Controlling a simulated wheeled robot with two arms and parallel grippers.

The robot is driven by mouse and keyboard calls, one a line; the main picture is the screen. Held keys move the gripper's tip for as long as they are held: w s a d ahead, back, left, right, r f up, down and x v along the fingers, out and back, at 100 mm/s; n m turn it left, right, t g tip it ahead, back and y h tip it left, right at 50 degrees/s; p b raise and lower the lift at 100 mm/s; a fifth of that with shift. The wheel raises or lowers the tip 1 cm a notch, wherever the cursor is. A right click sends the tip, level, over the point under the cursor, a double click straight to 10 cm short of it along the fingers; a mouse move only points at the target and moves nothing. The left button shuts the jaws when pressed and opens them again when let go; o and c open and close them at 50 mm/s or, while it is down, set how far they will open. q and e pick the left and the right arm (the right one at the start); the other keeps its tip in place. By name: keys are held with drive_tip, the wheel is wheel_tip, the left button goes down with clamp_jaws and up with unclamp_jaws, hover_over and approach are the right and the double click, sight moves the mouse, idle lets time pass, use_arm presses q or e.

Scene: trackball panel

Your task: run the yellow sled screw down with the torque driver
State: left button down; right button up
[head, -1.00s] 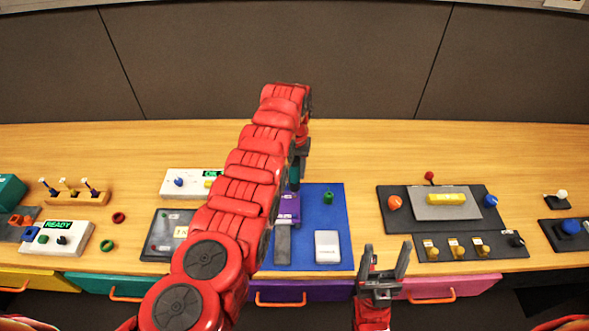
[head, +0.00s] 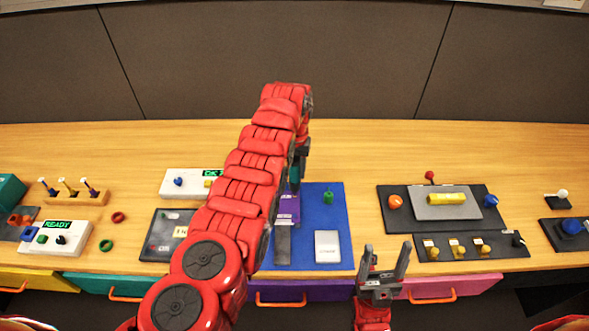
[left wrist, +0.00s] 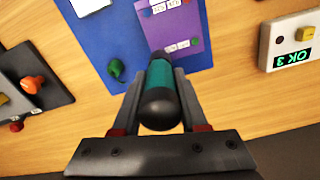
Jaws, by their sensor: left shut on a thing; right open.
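My left gripper (head: 298,168) is shut on the torque driver (left wrist: 160,85), which has a teal body and black ends. In the left wrist view the driver points toward the purple sled (left wrist: 185,25), which carries white labels and lies on the blue mat (left wrist: 105,45). The purple sled also shows in the head view (head: 288,208), partly behind my left arm. The driver's tip is hidden, and I cannot make out the yellow screw or tell whether the tip touches it. My right gripper (head: 383,268) is open and empty at the table's front edge.
A white box (left wrist: 292,40) has a green display reading OK 3. A green knob (head: 328,198) and a white block (head: 327,246) are on the blue mat. A dark panel (head: 385,217) with several knobs stands to the right. The table behind is clear.

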sight(294, 157)
use_arm(q)
drive_tip(key=shift+s+f+b, duration=0.15)
drive_tip(key=shift+f+b, duration=0.2)
drive_tip(key=shift+f, duration=0.1)
idle(2.0)
drive_tip(key=shift+w+r+p, duration=0.2)
drive_tip(key=shift+r+p, duration=0.3)
drive_tip(key=shift+r, duration=0.3)
drive_tip(key=shift+r+p, duration=0.35)
drive_tip(key=shift+r, duration=1.95)
